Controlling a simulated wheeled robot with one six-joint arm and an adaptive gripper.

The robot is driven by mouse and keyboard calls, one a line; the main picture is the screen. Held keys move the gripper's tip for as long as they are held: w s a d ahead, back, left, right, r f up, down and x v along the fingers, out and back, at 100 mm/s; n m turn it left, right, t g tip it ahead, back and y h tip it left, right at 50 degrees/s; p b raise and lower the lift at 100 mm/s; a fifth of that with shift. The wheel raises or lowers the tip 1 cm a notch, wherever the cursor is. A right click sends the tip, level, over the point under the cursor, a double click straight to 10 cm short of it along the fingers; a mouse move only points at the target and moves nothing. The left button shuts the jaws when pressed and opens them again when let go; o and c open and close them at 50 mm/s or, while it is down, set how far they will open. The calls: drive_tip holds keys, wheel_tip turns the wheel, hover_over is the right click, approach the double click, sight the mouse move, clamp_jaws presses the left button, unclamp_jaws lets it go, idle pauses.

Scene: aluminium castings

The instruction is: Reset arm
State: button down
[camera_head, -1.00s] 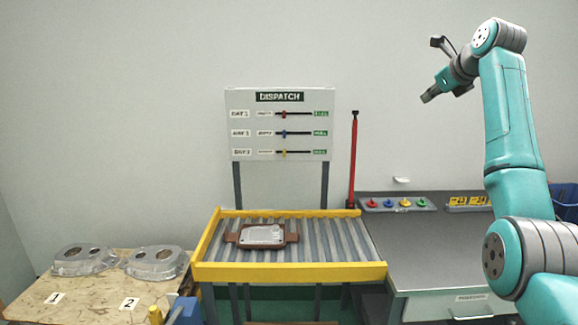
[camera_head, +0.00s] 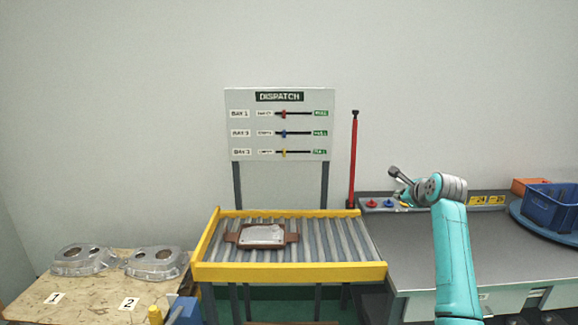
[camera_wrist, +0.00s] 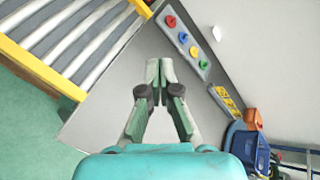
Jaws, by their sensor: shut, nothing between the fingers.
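My gripper (camera_wrist: 160,70) is shut and empty in the wrist view, its fingertips together above the grey bench top (camera_wrist: 120,90). In the head view my arm is bent low over the bench (camera_head: 415,240) at the right. My gripper is mostly hidden there behind the wrist links, so its tips cannot be made out.
A row of coloured knobs (camera_wrist: 187,44) lies beyond the fingertips. A blue crate (camera_head: 552,207) stands at far right. A yellow-edged roller conveyor (camera_head: 290,272) holds a brown tray (camera_head: 232,237) with a casting (camera_head: 263,234). Two castings (camera_head: 82,259) (camera_head: 153,262) sit on the left table.

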drive_tip(key=s+a+f+n, duration=0.2)
drive_tip(key=s+f, duration=0.2)
drive_tip(key=f, duration=0.4)
drive_tip(key=s+a+f+n, duration=0.1)
drive_tip(key=s+f, duration=0.3)
drive_tip(key=f, duration=0.5)
drive_tip(key=s+a+f+n, duration=0.2)
drive_tip(key=s+f, duration=0.2)
drive_tip(key=f, duration=0.4)
drive_tip(key=s+a+f+n+t+h, duration=0.1)
drive_tip(key=s+a+f+n, duration=0.2)
drive_tip(key=s+f, duration=0.6)
drive_tip(key=s+a+f+n, duration=0.3)
drive_tip(key=s+f, duration=0.3)
drive_tip(key=s, duration=0.8)
drive_tip(key=s+a+n+t, duration=0.1)
drive_tip(key=s+a+n, duration=0.15)
drive_tip(key=s, duration=0.95)
drive_tip(key=s+a+n, duration=0.1)
drive_tip(key=s+n, duration=0.3)
drive_tip(key=s, duration=0.8)
drive_tip(key=s+a+r+n, duration=0.1)
drive_tip(key=s+r+n, duration=0.6)
drive_tip(key=s+r, duration=0.8)
drive_tip(key=s, duration=0.3)
drive_tip(key=shift+s+a+r+n+t, duration=0.25)
drive_tip(key=shift+s+n+t, duration=0.1)
drive_tip(key=shift+t, duration=0.05)
